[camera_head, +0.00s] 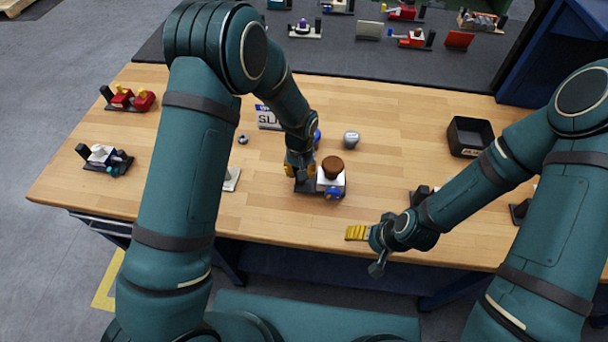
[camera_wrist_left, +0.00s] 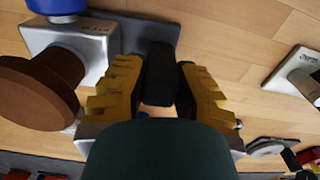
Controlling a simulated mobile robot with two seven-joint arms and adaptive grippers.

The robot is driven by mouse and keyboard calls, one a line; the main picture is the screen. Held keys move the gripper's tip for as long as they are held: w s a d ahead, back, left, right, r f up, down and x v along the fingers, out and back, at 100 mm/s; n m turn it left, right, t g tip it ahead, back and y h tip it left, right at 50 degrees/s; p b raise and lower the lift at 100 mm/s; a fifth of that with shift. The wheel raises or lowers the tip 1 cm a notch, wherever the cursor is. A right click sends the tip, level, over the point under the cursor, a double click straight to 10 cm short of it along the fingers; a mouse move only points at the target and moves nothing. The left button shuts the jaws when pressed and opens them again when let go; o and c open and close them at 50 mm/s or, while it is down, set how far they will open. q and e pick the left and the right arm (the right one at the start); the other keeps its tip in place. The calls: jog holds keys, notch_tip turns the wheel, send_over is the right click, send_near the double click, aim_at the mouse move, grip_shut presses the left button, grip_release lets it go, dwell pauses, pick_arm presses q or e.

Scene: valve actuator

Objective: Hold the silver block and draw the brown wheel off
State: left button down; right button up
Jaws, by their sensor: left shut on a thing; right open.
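The brown wheel (camera_head: 332,166) sits on top of the silver block (camera_head: 334,183), near the middle front of the table. In the left wrist view the brown wheel (camera_wrist_left: 38,92) stands out from the silver block (camera_wrist_left: 85,45) at the left, with a blue part beside the block. My left gripper (camera_head: 299,168) is just left of the block. In the left wrist view its yellow fingers (camera_wrist_left: 158,92) are shut around a dark upright post (camera_wrist_left: 160,70) on the unit's black base. My right gripper (camera_head: 357,232) is open and empty at the table's front edge, right of the unit.
A black bin (camera_head: 470,137) stands at the right, and a small grey part (camera_head: 351,139) lies behind the unit. A white sign (camera_head: 268,117) is partly hidden by my left arm. Other small assemblies (camera_head: 105,158) stand at the left. Bare wood lies between unit and bin.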

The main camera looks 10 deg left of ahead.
aim_at(333, 163)
pick_arm(q)
notch_tip(333, 163, up, 7)
jog(key=shift+f, duration=4.1)
jog(key=shift+f, duration=0.4)
